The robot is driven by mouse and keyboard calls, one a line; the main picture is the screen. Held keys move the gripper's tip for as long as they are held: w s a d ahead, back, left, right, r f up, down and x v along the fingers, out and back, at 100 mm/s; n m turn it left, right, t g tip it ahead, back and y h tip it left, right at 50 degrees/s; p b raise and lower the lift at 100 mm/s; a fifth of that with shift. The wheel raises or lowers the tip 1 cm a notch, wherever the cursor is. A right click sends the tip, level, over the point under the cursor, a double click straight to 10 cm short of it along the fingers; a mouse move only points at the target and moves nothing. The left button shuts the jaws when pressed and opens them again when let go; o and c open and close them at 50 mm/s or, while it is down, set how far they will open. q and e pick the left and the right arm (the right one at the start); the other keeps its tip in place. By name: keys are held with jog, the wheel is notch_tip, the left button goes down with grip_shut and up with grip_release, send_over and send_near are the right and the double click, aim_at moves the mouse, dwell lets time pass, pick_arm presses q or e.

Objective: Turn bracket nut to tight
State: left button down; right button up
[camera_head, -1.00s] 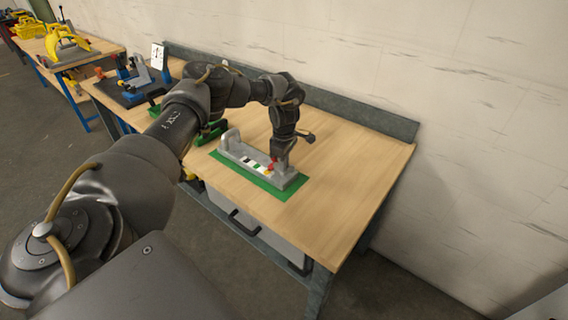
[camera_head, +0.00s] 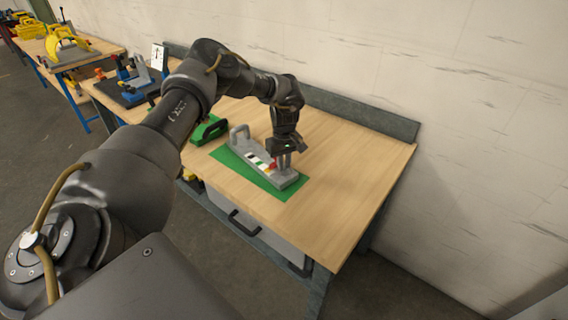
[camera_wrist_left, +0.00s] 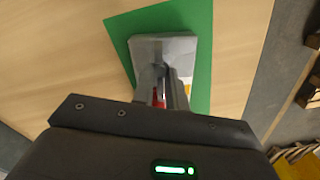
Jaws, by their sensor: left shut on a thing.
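A grey bracket block (camera_head: 240,150) lies on a green mat (camera_head: 226,157) on the wooden bench, with white, black, green, red and yellow marks along its top. My left gripper (camera_head: 284,164) points down at the block's near right end, with its fingers shut on what appears to be the bracket nut. The nut itself is hidden between the fingers. In the left wrist view the fingers (camera_wrist_left: 166,85) reach down to the grey block (camera_wrist_left: 178,46), with a red part and a yellow patch beside them. My right gripper is not in view.
A blue and grey fixture (camera_head: 137,80) stands farther back by a white card (camera_head: 158,56). The bench top (camera_head: 345,165) is clear to the right; a raised grey edge (camera_head: 350,114) runs along the wall.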

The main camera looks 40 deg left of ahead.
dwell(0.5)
pick_arm(q)
jog(key=c, duration=1.4)
grip_release()
jog(key=shift+d, duration=0.1)
jog(key=shift+r, duration=0.1)
notch_tip(320, 180, up, 11)
jog(key=b, duration=0.2)
